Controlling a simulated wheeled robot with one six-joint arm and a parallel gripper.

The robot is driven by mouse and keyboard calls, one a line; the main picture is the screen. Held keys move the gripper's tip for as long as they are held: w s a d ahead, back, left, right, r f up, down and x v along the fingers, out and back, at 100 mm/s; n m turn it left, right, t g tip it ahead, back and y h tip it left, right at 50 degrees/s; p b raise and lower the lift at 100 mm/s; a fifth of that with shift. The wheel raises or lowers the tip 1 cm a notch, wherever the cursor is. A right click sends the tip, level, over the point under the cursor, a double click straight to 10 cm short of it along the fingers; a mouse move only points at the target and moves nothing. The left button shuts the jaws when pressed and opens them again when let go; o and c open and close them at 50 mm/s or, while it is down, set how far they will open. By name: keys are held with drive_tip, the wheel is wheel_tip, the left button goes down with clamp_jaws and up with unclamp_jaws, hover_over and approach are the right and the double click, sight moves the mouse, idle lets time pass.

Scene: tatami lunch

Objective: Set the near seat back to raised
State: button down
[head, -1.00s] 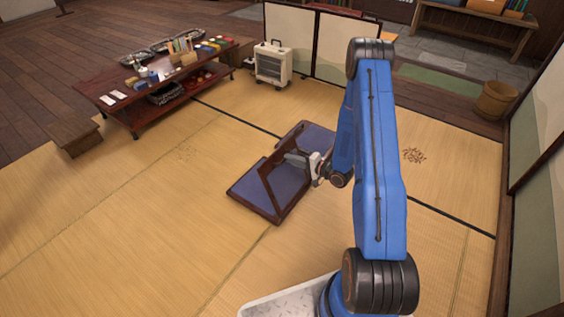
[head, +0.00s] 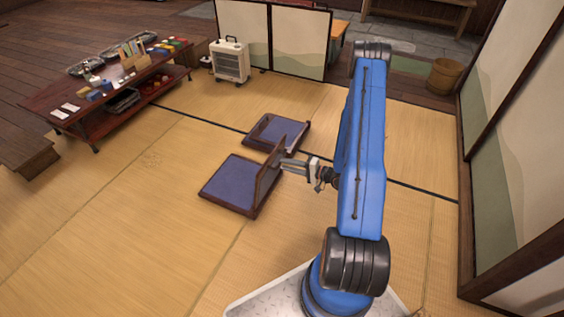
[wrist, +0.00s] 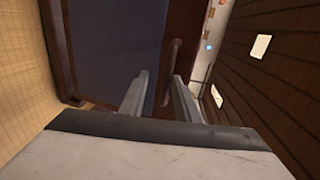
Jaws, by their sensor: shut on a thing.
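The near seat (head: 228,184) is a low, legless floor chair with a blue cushion and dark wood frame, in the middle of the head view. Its wooden back (head: 268,176) stands up from the right edge of the cushion, close to upright. My gripper (head: 283,164) is at the back's right side, near its upper part, and is shut on it. In the wrist view, a slim dark bar on the back (wrist: 170,70) shows between my two fingers (wrist: 158,92), with the blue cushion (wrist: 112,45) to the left. The exact contact is hard to see.
A second floor seat (head: 290,138) lies just behind the near one. A low table (head: 120,103) with trays and small items is at the upper left, and a white heater (head: 229,62) stands by the folding screen. The tatami at front left is clear.

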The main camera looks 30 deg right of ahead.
drive_tip(key=shift+s+d+f, duration=0.15)
drive_tip(key=shift+s+f, duration=0.1)
drive_tip(key=shift+f, duration=0.3)
drive_tip(key=c, duration=1.8)
unclamp_jaws()
drive_tip(key=shift+f, duration=0.1)
drive_tip(key=v, duration=1.7)
drive_tip(key=shift+s+d+r, duration=0.1)
drive_tip(key=shift+r, duration=0.2)
